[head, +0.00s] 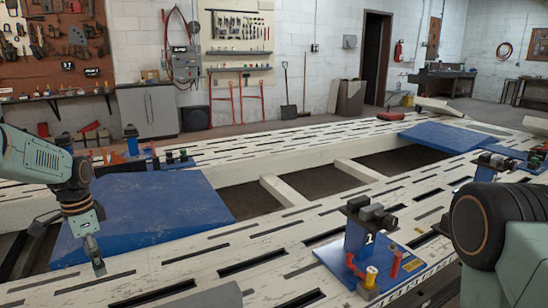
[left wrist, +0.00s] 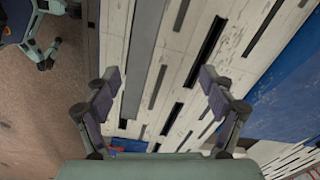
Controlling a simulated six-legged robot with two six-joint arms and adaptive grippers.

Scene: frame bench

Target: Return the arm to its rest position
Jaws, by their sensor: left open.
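My left arm comes in from the left in the head view, bent downward. My left gripper (head: 96,262) hangs above the white slotted bench rail (head: 240,235), beside the blue plate. In the left wrist view my left gripper (left wrist: 161,78) is open, its two dark fingers wide apart. Part of my right arm is at the right edge of the head view. My right gripper is out of the picture.
A blue plate (head: 140,215) lies right of my left arm. A blue stand with a clamp marked 1 (head: 366,232) is at the front, with red and yellow pieces. Another blue plate (head: 440,136) lies farther back. Dark openings lie between the bench rails.

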